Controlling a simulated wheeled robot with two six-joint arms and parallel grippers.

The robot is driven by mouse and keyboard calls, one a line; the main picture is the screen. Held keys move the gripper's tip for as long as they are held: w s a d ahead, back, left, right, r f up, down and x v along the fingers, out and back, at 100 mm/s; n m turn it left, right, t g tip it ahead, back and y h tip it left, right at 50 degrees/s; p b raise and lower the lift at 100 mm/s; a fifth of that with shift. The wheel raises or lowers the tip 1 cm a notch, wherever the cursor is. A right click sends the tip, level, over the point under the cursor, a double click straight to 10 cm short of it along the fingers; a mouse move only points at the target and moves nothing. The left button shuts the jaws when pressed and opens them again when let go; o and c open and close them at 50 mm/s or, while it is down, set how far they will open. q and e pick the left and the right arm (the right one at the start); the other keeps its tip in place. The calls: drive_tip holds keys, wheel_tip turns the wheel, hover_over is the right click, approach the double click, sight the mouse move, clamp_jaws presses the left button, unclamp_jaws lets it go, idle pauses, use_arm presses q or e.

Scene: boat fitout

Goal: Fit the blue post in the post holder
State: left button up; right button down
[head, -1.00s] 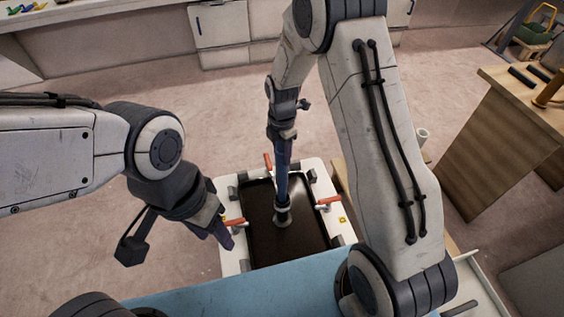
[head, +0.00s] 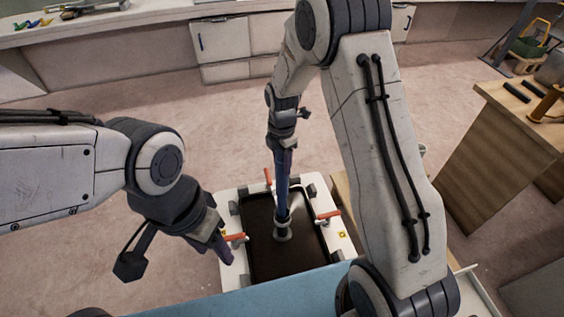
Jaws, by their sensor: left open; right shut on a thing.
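The blue post (head: 281,193) stands nearly upright over the dark panel (head: 262,263) of a white fixture. My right gripper (head: 283,152) is shut on its upper part. The post holder (head: 282,233) is a small grey round fitting on the dark panel. The post's lower end meets the holder's top in the picture; I cannot tell how deep it sits. My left gripper (head: 222,248) is open and empty, left of the holder, by the fixture's left edge.
Red-handled clamps (head: 328,215) line the white fixture (head: 341,240). A light blue surface (head: 240,298) lies in front. A wooden bench (head: 500,150) stands at the right, and a long counter (head: 90,40) runs along the back. Open floor lies between.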

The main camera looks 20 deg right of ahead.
drive_tip(key=shift+r+p, duration=2.2)
drive_tip(key=shift+r, duration=0.4)
